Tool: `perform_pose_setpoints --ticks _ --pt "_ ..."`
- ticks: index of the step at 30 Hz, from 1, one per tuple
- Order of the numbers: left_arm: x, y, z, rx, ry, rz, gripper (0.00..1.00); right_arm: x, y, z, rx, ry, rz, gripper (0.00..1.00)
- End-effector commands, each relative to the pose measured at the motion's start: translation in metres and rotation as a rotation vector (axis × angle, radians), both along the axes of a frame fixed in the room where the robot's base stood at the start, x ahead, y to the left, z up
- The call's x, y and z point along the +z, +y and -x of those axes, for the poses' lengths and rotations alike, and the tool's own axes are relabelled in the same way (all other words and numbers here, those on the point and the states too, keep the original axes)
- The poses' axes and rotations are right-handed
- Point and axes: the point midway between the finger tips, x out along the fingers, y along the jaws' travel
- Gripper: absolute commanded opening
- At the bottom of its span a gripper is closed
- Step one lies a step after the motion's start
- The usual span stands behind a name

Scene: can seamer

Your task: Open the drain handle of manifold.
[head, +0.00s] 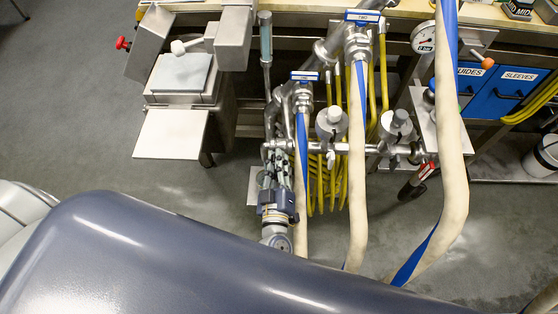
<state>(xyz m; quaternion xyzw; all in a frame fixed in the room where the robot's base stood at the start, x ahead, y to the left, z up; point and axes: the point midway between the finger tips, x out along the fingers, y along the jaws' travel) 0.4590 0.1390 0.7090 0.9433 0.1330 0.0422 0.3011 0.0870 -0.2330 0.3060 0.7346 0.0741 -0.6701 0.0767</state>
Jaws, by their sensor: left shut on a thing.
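The manifold (340,148) is a horizontal metal pipe with round grey knobs and upright branches, carrying thick cream hoses with blue stripes. My left gripper (277,158) is at its left end, below the pipe, pointing away from me. Its fingers are close together, shut on the drain handle, which they and the fittings almost wholly hide. I cannot tell how far the handle is turned. My right gripper is not in view.
Cream hoses (357,190) hang just right of my left gripper. Yellow coiled hoses (318,190) hang behind it. A metal machine with a plate (172,134) stands left. A red-and-black fitting (420,178) hangs lower right. Blue bins (505,95) sit right. Floor at left is clear.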

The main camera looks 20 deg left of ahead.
Motion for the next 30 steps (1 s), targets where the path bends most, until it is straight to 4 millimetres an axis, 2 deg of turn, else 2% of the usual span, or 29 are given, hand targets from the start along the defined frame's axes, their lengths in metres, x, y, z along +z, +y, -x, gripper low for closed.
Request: perform_pose_setpoints --ticks 10,26,27,29,30 --pt "-0.0018 0.0013 0.0008 0.001 -0.039 0.139 0.00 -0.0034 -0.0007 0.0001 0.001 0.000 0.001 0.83" --pt "-0.0020 0.0014 0.0009 0.000 -0.045 0.162 0.00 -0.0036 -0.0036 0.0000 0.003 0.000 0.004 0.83" --pt "-0.0020 0.0014 0.0009 0.000 -0.045 0.162 0.17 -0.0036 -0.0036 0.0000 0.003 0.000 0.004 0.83" --pt "-0.0019 0.0015 0.0009 0.000 -0.045 0.162 0.30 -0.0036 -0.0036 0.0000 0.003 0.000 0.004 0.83" --pt "-0.0019 0.0014 0.0009 0.000 -0.045 0.162 0.30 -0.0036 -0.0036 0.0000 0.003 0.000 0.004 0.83"
